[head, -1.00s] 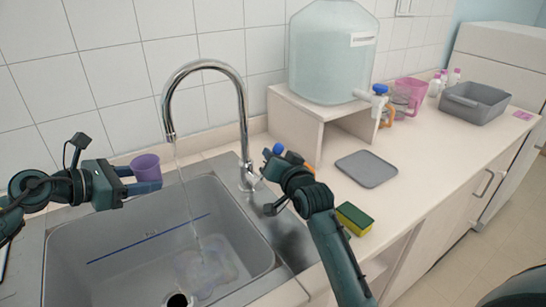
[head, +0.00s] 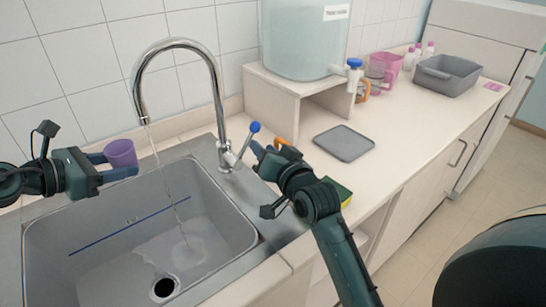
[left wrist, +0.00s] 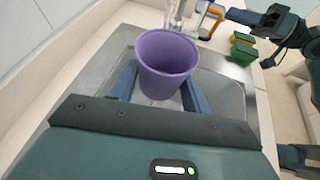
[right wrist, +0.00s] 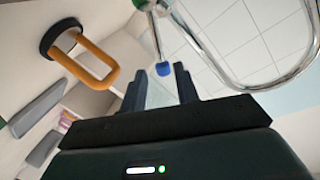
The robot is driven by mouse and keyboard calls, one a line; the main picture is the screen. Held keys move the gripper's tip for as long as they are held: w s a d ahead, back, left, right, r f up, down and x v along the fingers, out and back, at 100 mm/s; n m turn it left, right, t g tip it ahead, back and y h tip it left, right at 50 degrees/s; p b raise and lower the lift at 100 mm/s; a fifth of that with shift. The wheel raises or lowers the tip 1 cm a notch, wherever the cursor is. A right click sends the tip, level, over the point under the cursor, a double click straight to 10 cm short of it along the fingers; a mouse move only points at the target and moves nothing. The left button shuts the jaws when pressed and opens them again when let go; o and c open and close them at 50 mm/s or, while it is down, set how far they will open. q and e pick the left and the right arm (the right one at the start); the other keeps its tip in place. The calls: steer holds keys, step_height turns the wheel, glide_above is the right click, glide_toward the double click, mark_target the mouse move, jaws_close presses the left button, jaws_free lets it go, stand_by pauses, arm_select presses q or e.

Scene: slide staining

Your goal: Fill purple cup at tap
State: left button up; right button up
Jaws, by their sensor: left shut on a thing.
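My left gripper (left wrist: 158,88) is shut on the cup, one blue finger on each side. The curved chrome tap (head: 218,105) pours a thin stream of water (head: 168,190) into the sink (head: 85,225). Its lever has a blue tip (head: 254,127). My right gripper (head: 262,156) is beside the lever, its fingers apart; in the right wrist view the blue tip (right wrist: 163,69) shows beyond them. Contact cannot be told.
A yellow-green sponge (head: 340,190) is partly hidden behind my right arm. An orange handle (right wrist: 88,60) is close to my right gripper. A grey tray (head: 345,146), a water tank (head: 305,40) on a stand, a pink jug (head: 385,68) and a grey bin (head: 450,72) stand farther right.

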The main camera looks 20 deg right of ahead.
steer(key=s, duration=0.3)
steer(key=shift+s+d+r, duration=0.15)
steer(key=shift+s, duration=0.25)
arm_select(q)
steer(key=w+d, duration=0.1)
steer(key=d, duration=0.1)
steer(key=w+d, duration=0.1)
steer(key=d, duration=0.1)
steer(key=w+d, duration=0.1)
steer(key=d, duration=0.1)
steer(key=shift+d, duration=0.15)
steer(key=shift+c, duration=0.5)
steer(key=s+a, duration=0.1)
steer(key=a, duration=0.1)
steer(key=s+a, duration=0.1)
steer(key=a, duration=0.1)
steer(key=s+a, duration=0.1)
steer(key=a, duration=0.1)
steer(key=shift+a, duration=0.2)
